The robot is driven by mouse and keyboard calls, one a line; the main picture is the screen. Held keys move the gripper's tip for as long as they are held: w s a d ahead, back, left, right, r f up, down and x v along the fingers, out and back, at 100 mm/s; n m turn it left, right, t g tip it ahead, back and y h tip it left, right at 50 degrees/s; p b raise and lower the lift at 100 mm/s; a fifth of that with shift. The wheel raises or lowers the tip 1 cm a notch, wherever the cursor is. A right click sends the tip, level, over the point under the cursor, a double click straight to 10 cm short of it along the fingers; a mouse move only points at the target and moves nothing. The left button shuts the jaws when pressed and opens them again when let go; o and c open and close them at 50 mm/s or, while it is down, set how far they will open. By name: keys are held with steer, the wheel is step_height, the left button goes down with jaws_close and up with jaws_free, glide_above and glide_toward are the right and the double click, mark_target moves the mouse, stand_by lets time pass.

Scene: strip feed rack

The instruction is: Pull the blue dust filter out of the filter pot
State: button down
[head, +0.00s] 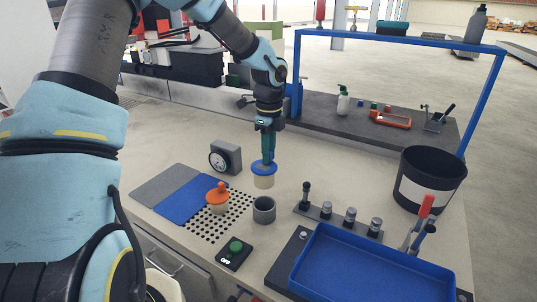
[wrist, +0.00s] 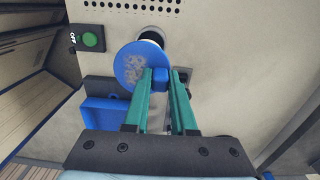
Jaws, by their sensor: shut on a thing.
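My gripper (head: 267,150) points down and is shut on the blue dust filter (head: 263,168), which has a round blue top and a pale lower body. In the head view the filter hangs clear of the grey filter pot (head: 264,211), whose open top shows. In the wrist view the fingers (wrist: 161,80) hold a small blue grip on the filter's disc (wrist: 131,66), which has a grey smudged face. The dark mouth of the pot (wrist: 152,34) shows partly behind the disc.
An orange-topped piece (head: 217,194) stands on a perforated patch beside a blue mat (head: 183,205). A dial gauge block (head: 225,158), a switch box with a green button (head: 235,252), a row of posts (head: 338,219), a blue tray (head: 370,268) and a black bin (head: 430,180) surround the pot.

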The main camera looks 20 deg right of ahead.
steer(key=shift+r, duration=0.15)
steer(key=shift+r+p, duration=1.45)
steer(key=shift+p, duration=0.15)
steer(key=shift+r+p, duration=1.6)
steer(key=shift+p, duration=0.05)
steer(key=shift+f, duration=0.1)
